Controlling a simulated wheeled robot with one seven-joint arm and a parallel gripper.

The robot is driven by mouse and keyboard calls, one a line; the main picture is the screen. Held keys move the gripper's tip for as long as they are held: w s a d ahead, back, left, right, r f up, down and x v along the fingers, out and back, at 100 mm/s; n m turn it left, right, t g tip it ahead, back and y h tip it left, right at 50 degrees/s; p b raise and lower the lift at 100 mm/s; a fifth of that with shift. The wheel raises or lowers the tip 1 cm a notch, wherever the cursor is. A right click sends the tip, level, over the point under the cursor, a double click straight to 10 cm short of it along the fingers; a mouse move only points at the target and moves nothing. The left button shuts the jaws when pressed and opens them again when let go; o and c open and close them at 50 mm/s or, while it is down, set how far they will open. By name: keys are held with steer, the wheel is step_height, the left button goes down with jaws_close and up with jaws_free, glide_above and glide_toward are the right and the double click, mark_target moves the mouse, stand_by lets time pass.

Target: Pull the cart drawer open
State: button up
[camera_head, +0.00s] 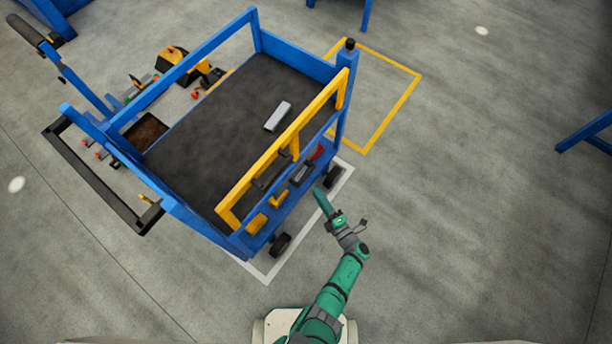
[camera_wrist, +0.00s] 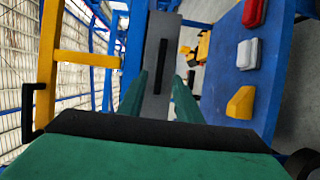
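The cart (camera_head: 345,112) has a blue frame, a dark top and a yellow rail along the side facing me. A grey front with a dark upright slot or handle, apparently the drawer (camera_wrist: 161,62), lies straight ahead in the wrist view. In the head view a small dark-framed grey part, likely the same drawer (camera_head: 301,174), sits below the yellow rail. My gripper (camera_head: 321,196) is beside this side of the cart, near its right end. In the wrist view its two green fingers (camera_wrist: 166,80) are apart, with nothing seen held between them. Contact with the drawer cannot be told.
The yellow rail (camera_wrist: 87,59) carries a black handle (camera_wrist: 29,112). A blue panel (camera_wrist: 222,92) bears red, white and yellow pieces. A grey block (camera_head: 277,116) lies on the cart top. Black wheels (camera_head: 280,243) stand near the white floor marking. The floor right of my arm is clear.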

mark_target(306, 175)
steer(key=x, duration=0.9)
steer(key=shift+w+a, duration=0.2)
steer(key=shift+w, duration=0.15)
steer(key=shift+d, duration=0.1)
jaws_close()
